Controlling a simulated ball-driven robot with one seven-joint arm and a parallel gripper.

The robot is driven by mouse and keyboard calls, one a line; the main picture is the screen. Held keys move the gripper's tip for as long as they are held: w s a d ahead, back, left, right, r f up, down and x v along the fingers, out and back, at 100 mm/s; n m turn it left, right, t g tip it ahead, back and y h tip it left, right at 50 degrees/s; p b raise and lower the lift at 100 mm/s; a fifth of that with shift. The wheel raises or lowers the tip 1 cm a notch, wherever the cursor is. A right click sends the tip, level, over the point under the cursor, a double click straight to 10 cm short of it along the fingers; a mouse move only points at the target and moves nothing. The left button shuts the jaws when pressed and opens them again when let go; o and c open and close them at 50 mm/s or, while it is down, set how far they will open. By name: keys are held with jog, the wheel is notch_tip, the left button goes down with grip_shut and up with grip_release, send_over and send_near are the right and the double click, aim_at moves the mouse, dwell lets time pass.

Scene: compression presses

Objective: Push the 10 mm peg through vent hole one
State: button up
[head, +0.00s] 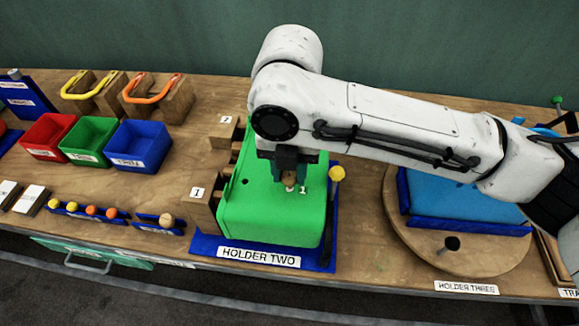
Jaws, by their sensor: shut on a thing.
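My gripper (290,177) points down over the top of the green block (270,225) in holder two. It is shut on a small peg with a brown wooden knob (290,183), whose lower part is hard to make out. A small white "1" mark (303,190) sits on the green top just right of the knob. Vent hole one is not visible; the gripper and knob cover the spot beside the mark, so I cannot tell how deep the peg sits. Another dark hole (245,182) shows open on the block's left side.
A yellow-knobbed pin (337,173) stands at the block's right edge. Wooden blocks (203,212) press near its left side. Blue racks with knobbed pegs (88,211), coloured bins (140,145) and yellow and orange handles lie left. Holder three's round board (450,250) is right.

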jog(key=shift+f, duration=0.5)
dwell(1.1)
jog(key=shift+r, duration=0.1)
jog(key=shift+r+p, duration=2.4)
jog(key=shift+r, duration=0.55)
